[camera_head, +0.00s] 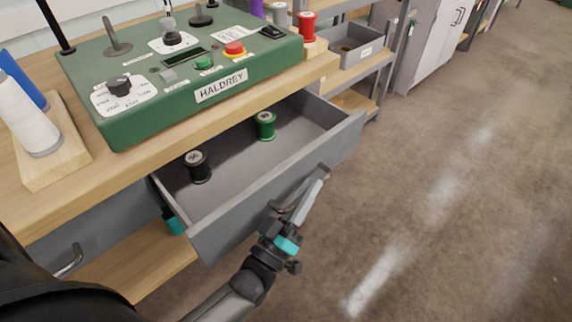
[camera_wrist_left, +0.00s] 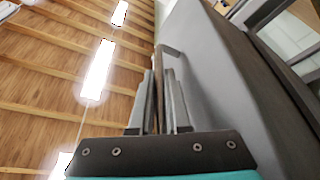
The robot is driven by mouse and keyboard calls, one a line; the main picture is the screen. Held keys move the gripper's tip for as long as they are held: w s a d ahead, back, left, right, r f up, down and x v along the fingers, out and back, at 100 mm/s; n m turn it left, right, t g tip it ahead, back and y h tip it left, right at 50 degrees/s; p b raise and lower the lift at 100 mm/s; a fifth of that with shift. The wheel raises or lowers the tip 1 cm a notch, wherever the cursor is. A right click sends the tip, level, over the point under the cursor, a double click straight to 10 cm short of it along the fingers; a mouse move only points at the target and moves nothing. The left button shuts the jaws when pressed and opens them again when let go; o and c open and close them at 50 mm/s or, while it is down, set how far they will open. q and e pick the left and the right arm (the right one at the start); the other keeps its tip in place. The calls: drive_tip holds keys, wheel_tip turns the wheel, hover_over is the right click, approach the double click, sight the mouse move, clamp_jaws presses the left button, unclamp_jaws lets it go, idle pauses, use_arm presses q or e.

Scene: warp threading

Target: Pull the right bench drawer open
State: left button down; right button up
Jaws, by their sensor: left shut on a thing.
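The right bench drawer (camera_head: 225,227) is a grey box standing well out from under the wooden bench top. Its inside shows, with a black spool (camera_head: 197,167) and a green spool (camera_head: 265,125) standing in it. My left gripper (camera_head: 312,189) is at the drawer's front, shut on its metal handle (camera_head: 283,208). The left wrist view shows the two fingers (camera_wrist_left: 160,80) on either side of the handle (camera_wrist_left: 171,50), beside the grey drawer front (camera_wrist_left: 205,85). My right gripper is in neither view.
A green HALDREY control box (camera_head: 185,75) sits on the bench top (camera_head: 130,155). A white spool (camera_head: 28,125) stands on a wood block at the left. Another drawer's handle (camera_head: 69,262) shows at lower left. Shelving (camera_head: 360,75) stands behind. The floor (camera_head: 450,190) at right is clear.

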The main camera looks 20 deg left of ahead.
use_arm(q)
drive_tip(key=s+d+p, duration=0.1)
drive_tip(key=s+d, duration=0.2)
drive_tip(key=d, duration=0.6)
drive_tip(key=shift+s, duration=0.4)
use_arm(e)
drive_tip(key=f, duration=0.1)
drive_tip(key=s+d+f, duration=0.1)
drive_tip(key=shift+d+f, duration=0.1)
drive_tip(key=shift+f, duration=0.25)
use_arm(q)
drive_tip(key=c, duration=1.2)
unclamp_jaws()
drive_tip(key=shift+o, duration=0.2)
drive_tip(key=shift+f, duration=0.15)
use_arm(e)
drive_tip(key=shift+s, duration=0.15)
